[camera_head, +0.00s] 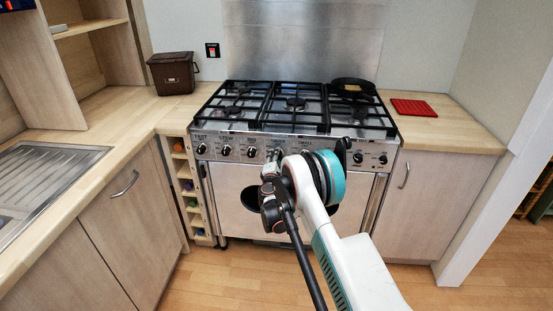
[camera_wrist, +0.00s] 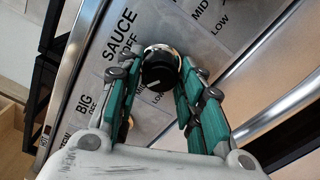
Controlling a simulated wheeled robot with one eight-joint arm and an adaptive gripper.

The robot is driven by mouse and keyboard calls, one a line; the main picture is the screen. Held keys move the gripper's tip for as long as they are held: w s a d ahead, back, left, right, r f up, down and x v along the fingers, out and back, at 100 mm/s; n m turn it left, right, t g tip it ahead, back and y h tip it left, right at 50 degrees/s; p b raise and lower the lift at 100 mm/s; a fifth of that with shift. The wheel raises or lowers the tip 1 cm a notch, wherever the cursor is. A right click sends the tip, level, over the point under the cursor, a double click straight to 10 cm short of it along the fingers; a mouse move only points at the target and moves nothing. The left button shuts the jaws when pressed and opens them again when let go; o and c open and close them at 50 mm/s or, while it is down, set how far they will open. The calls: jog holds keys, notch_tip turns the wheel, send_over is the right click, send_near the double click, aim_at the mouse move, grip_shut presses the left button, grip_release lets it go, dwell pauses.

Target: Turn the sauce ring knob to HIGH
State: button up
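The sauce ring knob (camera_wrist: 160,68) is a round black knob with a silver collar, beside the printed word SAUCE in the wrist view. A gap shows at the left finger; whether the right finger touches the knob I cannot tell. In the head view my gripper (camera_head: 273,165) is at the cooker's front panel (camera_head: 240,142), partly hidden by my arm, which also covers panel knobs.
Several other knobs, including one at the left (camera_head: 201,148) and one at the right (camera_head: 383,159), line the panel. A metal rail (camera_wrist: 275,108) runs beside the panel in the wrist view. Black pan supports (camera_head: 295,103) and a dark pan (camera_head: 352,86) are above.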

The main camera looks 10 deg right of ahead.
jog(key=shift+o, duration=0.8)
jog(key=shift+s, duration=0.1)
jog(key=v, duration=1.2)
jog(key=shift+r, duration=0.1)
